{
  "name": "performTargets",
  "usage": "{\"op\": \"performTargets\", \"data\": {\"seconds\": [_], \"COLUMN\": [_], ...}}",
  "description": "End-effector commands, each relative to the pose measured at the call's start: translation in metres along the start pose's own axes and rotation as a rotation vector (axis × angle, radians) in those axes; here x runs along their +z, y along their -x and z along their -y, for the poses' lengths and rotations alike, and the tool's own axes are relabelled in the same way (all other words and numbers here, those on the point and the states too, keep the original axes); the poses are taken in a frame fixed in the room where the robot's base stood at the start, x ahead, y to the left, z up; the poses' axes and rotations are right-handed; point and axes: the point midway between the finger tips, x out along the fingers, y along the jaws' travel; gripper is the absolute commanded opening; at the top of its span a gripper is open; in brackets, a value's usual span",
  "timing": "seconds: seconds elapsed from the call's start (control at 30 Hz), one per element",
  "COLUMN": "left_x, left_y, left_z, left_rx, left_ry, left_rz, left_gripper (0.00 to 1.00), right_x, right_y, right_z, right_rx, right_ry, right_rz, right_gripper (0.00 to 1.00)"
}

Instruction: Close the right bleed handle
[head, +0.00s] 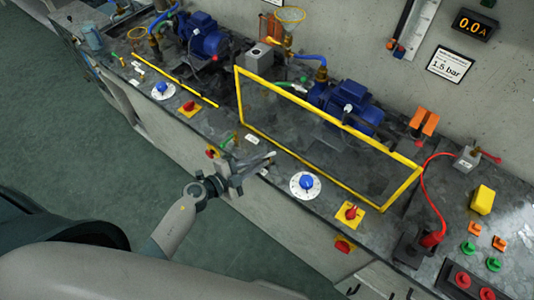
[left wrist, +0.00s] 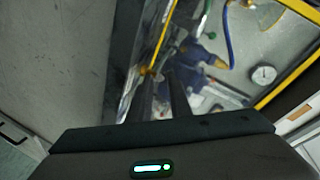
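My left gripper (head: 268,165) reaches over the front of the bench, left of the right station's blue dial (head: 306,182). Its two dark fingers show apart with a gap between them, and I see nothing held there. In the left wrist view the fingers (left wrist: 164,88) point toward the yellow frame edge and pump parts. A small green-handled fitting (head: 228,139) sits on the bench just behind and left of the gripper; it looks like the right bleed handle, but it is too small to tell its position. My right gripper is out of view.
A yellow guard frame (head: 238,100) stands before the right blue pump (head: 345,102). Red-on-yellow switches (head: 351,213) line the bench front. A red cable (head: 424,190) runs to a dark socket at the right. A gauge (left wrist: 264,75) shows in the wrist view. The floor at left is clear.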

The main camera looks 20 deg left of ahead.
Motion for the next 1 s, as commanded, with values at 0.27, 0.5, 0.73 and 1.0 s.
{"op": "performTargets", "data": {"seconds": [0.27, 0.5, 0.73, 1.0], "left_x": [0.000, 0.000, 0.000, 0.000], "left_y": [-0.031, -0.036, -0.036, -0.035], "left_z": [0.001, 0.000, 0.000, 0.000], "left_rx": [-0.001, 0.000, 0.000, 0.002], "left_ry": [0.000, -0.001, 0.000, -0.001], "left_rz": [0.000, 0.000, 0.000, -0.003], "left_gripper": [0.18, 0.18, 0.03, 0.00], "right_x": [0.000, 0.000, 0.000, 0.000], "right_y": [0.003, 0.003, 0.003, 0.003], "right_z": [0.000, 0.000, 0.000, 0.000], "right_rx": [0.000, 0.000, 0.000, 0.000], "right_ry": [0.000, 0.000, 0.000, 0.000], "right_rz": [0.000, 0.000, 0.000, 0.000], "right_gripper": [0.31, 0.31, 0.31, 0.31]}}
